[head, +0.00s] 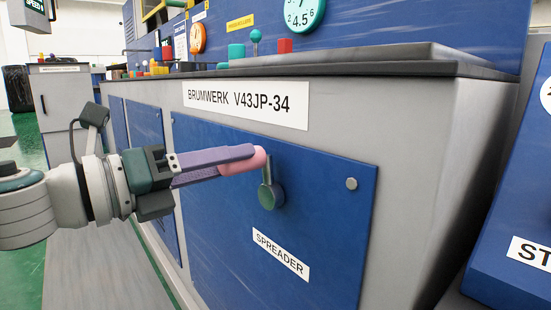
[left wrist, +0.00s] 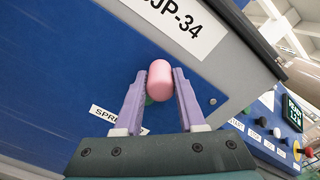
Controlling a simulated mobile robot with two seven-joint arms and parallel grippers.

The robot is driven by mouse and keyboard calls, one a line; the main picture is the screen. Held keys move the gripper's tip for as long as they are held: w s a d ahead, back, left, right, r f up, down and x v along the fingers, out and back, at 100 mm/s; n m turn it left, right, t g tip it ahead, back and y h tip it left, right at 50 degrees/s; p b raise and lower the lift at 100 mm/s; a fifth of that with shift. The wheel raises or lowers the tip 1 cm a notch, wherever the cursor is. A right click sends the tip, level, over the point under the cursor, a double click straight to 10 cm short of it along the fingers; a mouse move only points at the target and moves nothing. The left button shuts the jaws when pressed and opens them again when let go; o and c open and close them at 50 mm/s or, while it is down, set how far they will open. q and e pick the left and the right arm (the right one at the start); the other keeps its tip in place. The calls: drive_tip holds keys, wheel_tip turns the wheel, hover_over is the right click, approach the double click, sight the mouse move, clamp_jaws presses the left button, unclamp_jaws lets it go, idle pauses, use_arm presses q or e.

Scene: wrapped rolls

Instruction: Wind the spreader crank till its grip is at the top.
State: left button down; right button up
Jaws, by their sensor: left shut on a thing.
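The spreader crank has a dark green hub (head: 271,196) on the blue panel (head: 330,215), above the SPREADER label (head: 281,254). Its short green arm points up from the hub, and its pink grip (head: 259,158) sits above the hub, slightly left of it in the head view. My left gripper (head: 252,159) reaches in from the left, its purple fingers shut on the pink grip. In the left wrist view the grip (left wrist: 159,80) lies between both fingers; the green part behind it is mostly hidden. My right gripper is in neither view.
A dark worktop edge (head: 310,70) juts out above the panel. A round bolt (head: 351,184) sits right of the crank. A blue sloped console (head: 520,200) stands at the far right. Knobs, blocks and dials stand on and above the worktop.

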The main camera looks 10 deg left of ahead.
use_arm(q)
drive_tip(key=shift+s+d+m, duration=0.25)
drive_tip(key=shift+d+m, duration=0.05)
drive_tip(key=shift+m, duration=0.4)
drive_tip(key=c, duration=0.5)
unclamp_jaws()
drive_tip(key=v, duration=1)
